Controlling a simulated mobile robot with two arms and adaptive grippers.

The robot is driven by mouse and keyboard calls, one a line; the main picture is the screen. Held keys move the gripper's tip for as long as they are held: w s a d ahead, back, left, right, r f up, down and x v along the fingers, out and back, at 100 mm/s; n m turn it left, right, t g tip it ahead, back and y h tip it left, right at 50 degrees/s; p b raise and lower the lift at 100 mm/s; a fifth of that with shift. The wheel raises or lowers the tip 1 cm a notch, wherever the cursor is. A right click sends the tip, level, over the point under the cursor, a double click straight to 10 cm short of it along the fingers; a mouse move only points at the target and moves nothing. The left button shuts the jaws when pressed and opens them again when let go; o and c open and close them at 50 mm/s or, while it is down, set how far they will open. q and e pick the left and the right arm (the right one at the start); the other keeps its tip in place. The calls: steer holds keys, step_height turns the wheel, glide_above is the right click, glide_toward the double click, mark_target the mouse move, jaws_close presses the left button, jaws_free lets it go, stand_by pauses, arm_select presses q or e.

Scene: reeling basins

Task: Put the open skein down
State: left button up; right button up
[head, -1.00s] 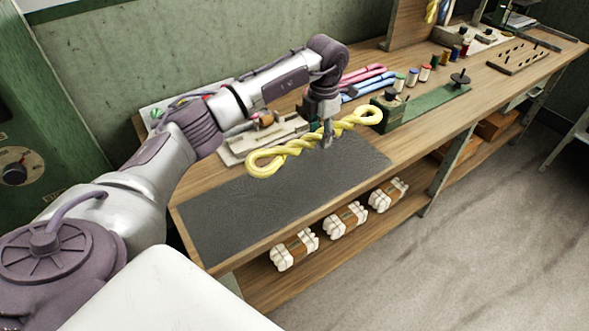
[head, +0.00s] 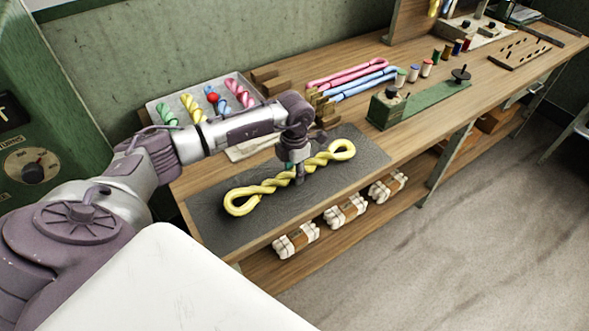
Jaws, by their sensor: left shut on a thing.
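A yellow twisted skein (head: 262,190) with a loop at each end shows over the dark grey mat (head: 210,210) on the wooden bench. My left gripper (head: 297,178) points down and is shut on the skein near its middle. The skein is low over the mat; I cannot tell whether it touches it. The fingertips are partly hidden by the skein and the wrist. My right gripper is not in view.
A tray (head: 155,112) of coloured twisted skeins stands behind my arm. Pink skeins (head: 345,75) and blue skeins (head: 365,84) lie behind the green-based device (head: 425,103). Wrapped white bundles (head: 345,211) sit on the shelf below.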

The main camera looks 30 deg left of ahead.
arm_select(q)
steer(key=o, duration=0.9)
steer(key=shift+f, duration=0.1)
steer(key=shift+o, duration=1.8)
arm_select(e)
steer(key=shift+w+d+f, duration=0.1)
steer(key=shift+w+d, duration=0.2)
arm_select(q)
steer(key=shift+r, duration=0.65)
step_height(320, 180, up, 10)
steer(key=b, duration=0.2)
steer(key=shift+f+b, duration=0.2)
steer(key=shift+b, duration=0.2)
steer(key=shift+r, duration=0.7)
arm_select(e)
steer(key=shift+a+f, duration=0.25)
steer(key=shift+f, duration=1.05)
